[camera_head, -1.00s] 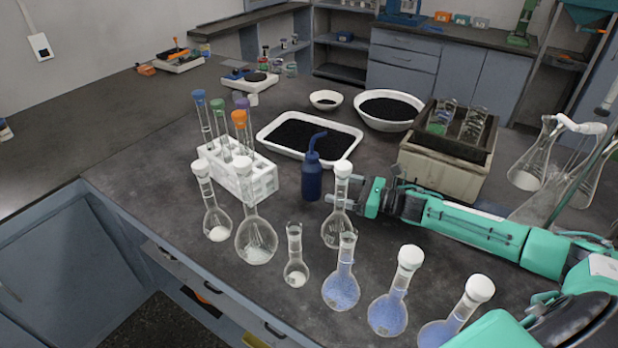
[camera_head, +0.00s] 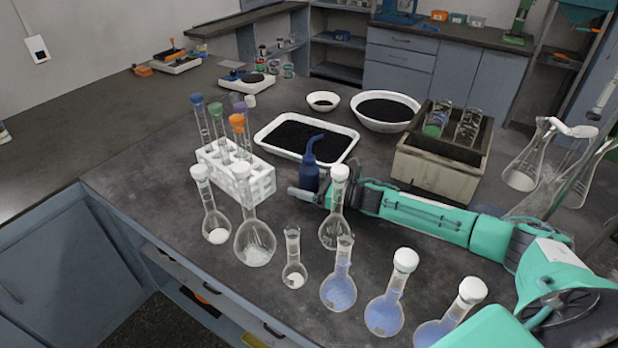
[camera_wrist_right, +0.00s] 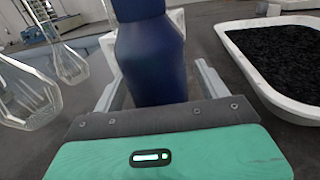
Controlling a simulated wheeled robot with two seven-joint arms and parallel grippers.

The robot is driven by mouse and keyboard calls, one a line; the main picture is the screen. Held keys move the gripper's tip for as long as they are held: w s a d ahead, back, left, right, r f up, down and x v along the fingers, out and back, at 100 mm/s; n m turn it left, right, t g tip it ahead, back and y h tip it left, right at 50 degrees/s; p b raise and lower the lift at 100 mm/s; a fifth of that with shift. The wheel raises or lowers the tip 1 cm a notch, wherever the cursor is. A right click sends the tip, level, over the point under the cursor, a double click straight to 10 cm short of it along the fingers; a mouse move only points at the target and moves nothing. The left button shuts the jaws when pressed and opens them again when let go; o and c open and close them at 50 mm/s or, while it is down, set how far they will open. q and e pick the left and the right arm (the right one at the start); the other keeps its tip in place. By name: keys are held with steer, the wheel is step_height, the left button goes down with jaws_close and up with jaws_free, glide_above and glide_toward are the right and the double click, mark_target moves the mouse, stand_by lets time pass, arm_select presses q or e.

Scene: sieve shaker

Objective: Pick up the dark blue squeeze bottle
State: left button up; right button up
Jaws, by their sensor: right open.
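The dark blue squeeze bottle (camera_head: 309,172) stands upright on the dark bench, in front of the white tray of black grains. Its bent spout shows above, and its lower part is hidden behind my right gripper (camera_head: 322,190). In the right wrist view the bottle (camera_wrist_right: 150,60) fills the space between the two fingers of the right gripper (camera_wrist_right: 155,90). The right gripper is open, with one finger on each side of the bottle and visible gaps beside it. My left gripper is not in view.
A stoppered flask (camera_head: 334,228) stands close in front of the right gripper. Several more flasks line the bench's front. A white tube rack (camera_head: 262,185) is left of the bottle. A white tray (camera_head: 350,152) lies behind it. A beige box (camera_head: 435,178) stands at right.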

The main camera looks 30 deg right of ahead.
steer(key=shift+w+a, duration=0.2)
steer(key=shift+c, duration=0.2)
steer(key=c, duration=0.6)
steer(key=shift+c, duration=0.2)
steer(key=shift+r, duration=0.1)
